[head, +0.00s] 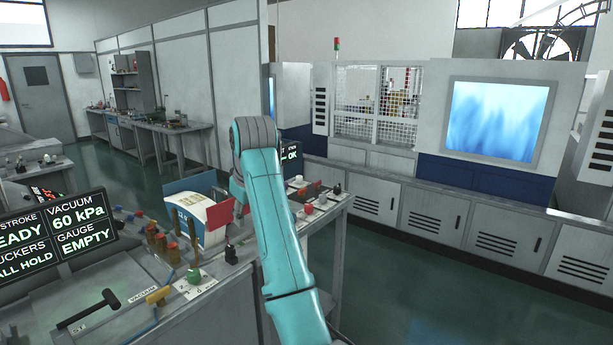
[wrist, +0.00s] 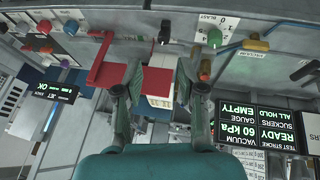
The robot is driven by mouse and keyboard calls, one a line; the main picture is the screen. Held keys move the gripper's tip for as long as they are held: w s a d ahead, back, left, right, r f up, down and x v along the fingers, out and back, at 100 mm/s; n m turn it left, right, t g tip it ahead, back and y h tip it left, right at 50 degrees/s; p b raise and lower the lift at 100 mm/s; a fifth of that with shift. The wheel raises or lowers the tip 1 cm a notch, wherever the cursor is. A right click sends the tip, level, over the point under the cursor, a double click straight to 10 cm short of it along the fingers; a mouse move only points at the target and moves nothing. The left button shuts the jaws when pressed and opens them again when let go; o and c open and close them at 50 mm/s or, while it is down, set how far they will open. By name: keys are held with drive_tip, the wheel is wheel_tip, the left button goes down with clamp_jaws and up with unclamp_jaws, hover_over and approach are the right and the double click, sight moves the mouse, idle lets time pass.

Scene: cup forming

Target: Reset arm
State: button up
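My teal arm (head: 278,235) rises from the bottom of the head view and bends at a grey-capped joint above the workbench. My gripper (wrist: 158,72) shows in the wrist view with its two fingers spread apart. Nothing is clearly held between them. A red surface and a white-and-yellow printed one show in the gap, seemingly behind the fingers. In the head view the gripper is mostly hidden behind the arm.
A bench control panel (head: 130,285) with knobs and levers lies left of my arm. A display (head: 62,232) reads 60 kPa and EMPTY. A blue, white and red box (head: 196,222) stands close beside the arm. Grey cabinets (head: 435,213) line the right; floor there is clear.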

drive_tip(key=s+d+f+m+t, duration=0.1)
drive_tip(key=d+f, duration=0.2)
drive_tip(key=f, duration=0.7)
drive_tip(key=s+d+f+m+t, duration=0.1)
drive_tip(key=d+f, duration=0.2)
drive_tip(key=f, duration=0.7)
drive_tip(key=s+d+f+m, duration=0.1)
drive_tip(key=d+f, duration=0.2)
drive_tip(key=f, duration=0.7)
drive_tip(key=s+d+f+m+t, duration=0.1)
drive_tip(key=s+d+f, duration=0.4)
drive_tip(key=s+f, duration=0.35)
drive_tip(key=s+d+f+m+t, duration=0.1)
drive_tip(key=s+d+f+t, duration=0.1)
drive_tip(key=s+d+f, duration=0.6)
drive_tip(key=s+d+f+m+t+h, duration=0.1)
drive_tip(key=s+d, duration=0.2)
drive_tip(key=s, duration=0.9)
drive_tip(key=s+d+f+m+t, duration=0.15)
drive_tip(key=s+d, duration=0.25)
drive_tip(key=s, duration=0.8)
drive_tip(key=s+d+r+m+t+h, duration=0.1)
drive_tip(key=s+d+r+m+t, duration=0.1)
drive_tip(key=s+r, duration=1.6)
drive_tip(key=shift+s+d+r+m, duration=0.2)
drive_tip(key=shift+s+d+m, duration=0.4)
drive_tip(key=shift+s, duration=0.6)
